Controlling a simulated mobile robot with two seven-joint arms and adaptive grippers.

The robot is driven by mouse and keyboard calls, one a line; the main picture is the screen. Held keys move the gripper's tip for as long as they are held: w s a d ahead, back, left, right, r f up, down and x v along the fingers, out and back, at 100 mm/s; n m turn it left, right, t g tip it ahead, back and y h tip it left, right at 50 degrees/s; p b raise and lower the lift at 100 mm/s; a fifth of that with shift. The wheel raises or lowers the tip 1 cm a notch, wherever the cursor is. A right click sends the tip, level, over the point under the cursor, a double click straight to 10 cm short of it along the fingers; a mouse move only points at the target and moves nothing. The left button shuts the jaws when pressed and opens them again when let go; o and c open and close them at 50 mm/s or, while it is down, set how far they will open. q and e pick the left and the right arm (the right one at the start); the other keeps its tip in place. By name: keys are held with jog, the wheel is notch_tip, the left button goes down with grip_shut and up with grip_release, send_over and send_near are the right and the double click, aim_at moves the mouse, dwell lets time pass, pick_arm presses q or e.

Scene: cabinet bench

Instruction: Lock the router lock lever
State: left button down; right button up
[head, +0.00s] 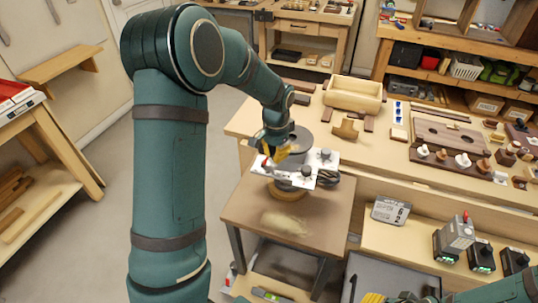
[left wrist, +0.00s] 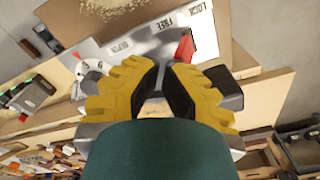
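The router (head: 287,176) stands on the small brown-topped table, with a white plate and dark knobs on it. In the left wrist view its label plate (left wrist: 155,35) reads LOCK, FREE and DEPTH. My left gripper (head: 276,150) is over the router's left part. In the left wrist view its yellow fingers (left wrist: 160,68) come together at the tips, with nothing seen gripped between them. Whether they touch the lever is unclear. My right gripper (head: 385,298) shows only partly at the bottom edge.
A grey label box (head: 390,211) and several chargers stand on the lower shelf.

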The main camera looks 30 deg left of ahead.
pick_arm(q)
jog(key=shift+s+a+f, duration=0.15)
jog(key=shift+s+a, duration=0.2)
jog(key=shift+a, duration=0.35)
jog(key=shift+s+a+f, duration=0.1)
jog(key=shift+s+a, duration=0.2)
jog(key=shift+a, duration=0.4)
jog(key=shift+r, duration=0.1)
dwell(0.3)
jog(key=shift+w+d+r+p, duration=0.2)
jog(key=shift+d+r+p, duration=0.1)
jog(key=shift+r+p, duration=0.2)
jog(key=shift+w+d+r+p, duration=0.25)
jog(key=shift+r+p, duration=0.1)
jog(key=shift+r, duration=0.25)
notch_tip(320, 180, up, 7)
jog(key=p, duration=0.5)
dwell(0.4)
